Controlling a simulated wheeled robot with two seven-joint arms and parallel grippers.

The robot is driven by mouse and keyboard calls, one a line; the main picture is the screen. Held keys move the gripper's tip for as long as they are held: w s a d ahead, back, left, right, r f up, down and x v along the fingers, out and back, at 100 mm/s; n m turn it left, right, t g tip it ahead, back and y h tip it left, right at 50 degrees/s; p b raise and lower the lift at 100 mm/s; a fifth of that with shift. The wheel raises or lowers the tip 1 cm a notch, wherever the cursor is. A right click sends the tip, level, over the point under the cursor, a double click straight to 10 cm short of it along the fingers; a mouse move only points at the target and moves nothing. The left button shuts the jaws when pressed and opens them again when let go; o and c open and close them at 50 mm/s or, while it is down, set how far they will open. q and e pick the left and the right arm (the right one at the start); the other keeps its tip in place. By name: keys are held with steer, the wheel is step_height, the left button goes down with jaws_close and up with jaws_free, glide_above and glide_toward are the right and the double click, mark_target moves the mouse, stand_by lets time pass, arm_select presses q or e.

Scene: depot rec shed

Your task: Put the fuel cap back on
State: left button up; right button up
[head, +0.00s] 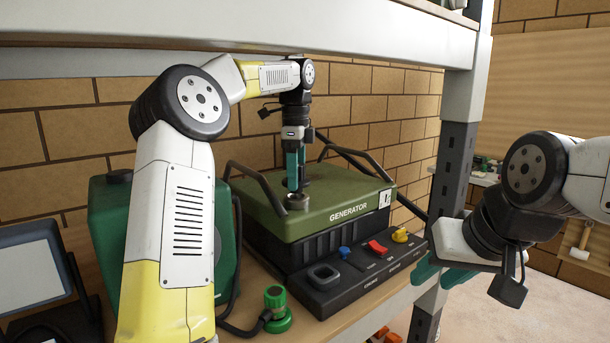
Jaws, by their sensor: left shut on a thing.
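The green generator (345,213) stands on the shelf, with its panel to the front. My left gripper (296,190) points straight down over its top, shut on the small grey fuel cap (298,203). The cap is at the generator's top near the front edge. The fingers partly hide it, and I cannot tell whether it is seated or just above the opening. My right gripper (436,278) is at the right, in front of the shelf post, empty, with its teal fingers apart.
The generator's panel carries a blue knob (344,252), a red switch (377,247) and a yellow knob (400,235). A green tank (108,215) and a green hose fitting (277,308) stand left of it. An upper shelf (380,30) and a post (455,150) bound the space.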

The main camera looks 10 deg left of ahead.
arm_select(q)
steer(key=shift+f, duration=1.45)
steer(key=o, duration=1.4)
steer(key=shift+o, duration=0.2)
